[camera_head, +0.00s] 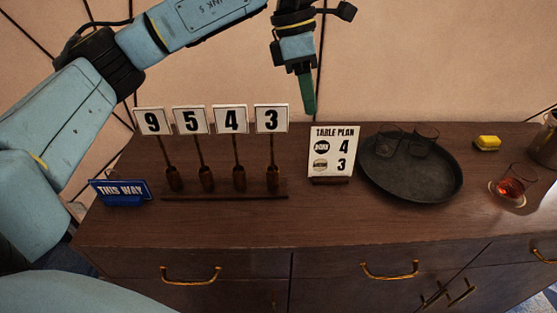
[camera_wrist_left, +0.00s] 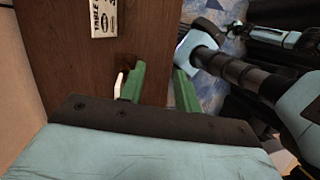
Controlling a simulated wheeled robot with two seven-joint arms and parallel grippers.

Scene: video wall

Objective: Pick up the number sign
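Four white number signs stand on sticks in a row: 9 (camera_head: 152,121), 5 (camera_head: 191,120), 4 (camera_head: 231,119) and 3 (camera_head: 271,118). Their wooden holders share a dark base (camera_head: 225,195). A table plan card (camera_head: 333,152) to their right shows two icons with 4 and 3. My left gripper (camera_head: 309,108) points down just right of the 3 sign and above the card's level. In the left wrist view its green fingers (camera_wrist_left: 160,72) are apart with nothing between them. A thin white edge (camera_wrist_left: 119,85), likely a sign, shows outside the left finger. My right gripper is not seen.
A dark round tray (camera_head: 410,190) with two glasses is right of the card. A yellow block (camera_head: 487,143) and a glass of red drink (camera_head: 511,184) are farther right. A blue "THIS WAY" sign (camera_head: 120,192) stands left. The cabinet top's front strip (camera_head: 250,225) is clear.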

